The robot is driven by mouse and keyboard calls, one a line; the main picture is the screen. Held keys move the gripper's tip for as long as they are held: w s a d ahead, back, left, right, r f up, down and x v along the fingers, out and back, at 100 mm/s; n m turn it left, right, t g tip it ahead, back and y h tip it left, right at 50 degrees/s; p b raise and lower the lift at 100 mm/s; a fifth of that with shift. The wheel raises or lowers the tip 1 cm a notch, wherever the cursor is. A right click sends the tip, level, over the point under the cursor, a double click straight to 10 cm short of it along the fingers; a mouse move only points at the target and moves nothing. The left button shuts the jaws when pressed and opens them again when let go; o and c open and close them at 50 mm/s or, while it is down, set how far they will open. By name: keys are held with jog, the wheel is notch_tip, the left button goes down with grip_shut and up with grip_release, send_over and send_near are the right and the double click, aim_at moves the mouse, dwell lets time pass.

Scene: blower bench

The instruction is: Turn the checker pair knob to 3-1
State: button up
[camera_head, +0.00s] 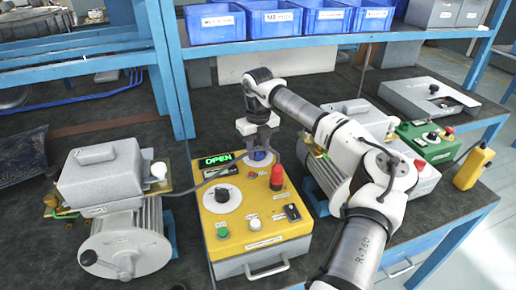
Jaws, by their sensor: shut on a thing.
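The yellow checker box (270,222) stands on the bench in the middle of the view. Its green display (215,160) reads OPEN. A black knob (222,195) on a white dial sits at the panel's left; its exact setting is too small to read. My gripper (260,149) points down at the panel's back right and is shut on a second knob with a blue part (260,157). The fingers hide most of that knob and its markings, so I cannot read where it points or tell which knob is labelled pair.
A red plunger (277,177), a green button (223,230) and a white button (254,223) stand up from the panel. Grey blower units flank the box at left (115,195) and right (390,150). Blue bins (214,22) line the shelf behind. A cable crosses from the left unit.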

aim_at(258, 149)
jog(key=shift+m, duration=0.3)
jog(key=m+b, duration=0.2)
jog(key=m, duration=0.1)
jog(key=shift+m+b, duration=0.8)
jog(key=shift+m, duration=1.3)
jog(key=o, duration=1)
notch_tip(258, 149, up, 14)
jog(key=shift+f+b, duration=0.1)
jog(key=shift+b, duration=0.7)
